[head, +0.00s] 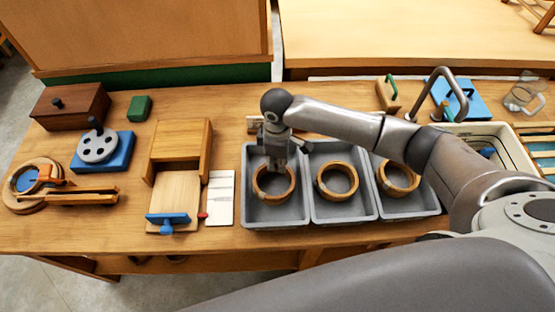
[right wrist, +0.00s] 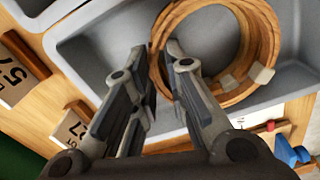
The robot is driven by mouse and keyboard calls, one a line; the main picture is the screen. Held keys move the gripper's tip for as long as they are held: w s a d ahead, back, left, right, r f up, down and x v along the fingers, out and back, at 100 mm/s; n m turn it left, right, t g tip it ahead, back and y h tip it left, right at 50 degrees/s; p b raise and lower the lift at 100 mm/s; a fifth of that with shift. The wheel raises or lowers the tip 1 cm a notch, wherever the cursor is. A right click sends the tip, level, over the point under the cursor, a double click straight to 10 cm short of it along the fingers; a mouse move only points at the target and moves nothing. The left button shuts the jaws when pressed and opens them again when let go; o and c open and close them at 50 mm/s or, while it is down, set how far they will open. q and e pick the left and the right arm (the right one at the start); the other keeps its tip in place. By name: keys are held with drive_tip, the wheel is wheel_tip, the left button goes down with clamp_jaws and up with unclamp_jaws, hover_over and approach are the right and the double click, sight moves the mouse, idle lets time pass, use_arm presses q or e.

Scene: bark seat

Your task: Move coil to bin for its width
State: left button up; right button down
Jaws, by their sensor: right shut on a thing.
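Three grey bins stand side by side on the bench: the left bin (head: 278,216), the middle bin (head: 343,212) and the right bin (head: 425,202). Each has a tan wound coil in it: the left coil (head: 291,183), the middle coil (head: 353,186) and the right coil (head: 400,193). My right gripper (head: 275,166) reaches down into the left bin. In the right wrist view my right gripper (right wrist: 157,58) is shut on the side wall of the left coil (right wrist: 262,40), with a finger on either side. Pale tape patches show on this coil. My left gripper is not in view.
Number cards (right wrist: 14,78) lie behind the bins, partly hidden by my arm in the head view. A white card (head: 221,190) and a wooden fixture with a blue handle (head: 168,219) stand left of the bins. A sink (head: 485,132) is at the right.

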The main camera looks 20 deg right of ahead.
drive_tip(key=shift+f, duration=0.25)
drive_tip(key=c, duration=1.4)
unclamp_jaws()
drive_tip(key=shift+o, duration=0.6)
drive_tip(key=shift+o, duration=1.1)
wheel_tip(320, 180, up, 7)
drive_tip(key=p, duration=0.8)
drive_tip(key=shift+p, duration=0.3)
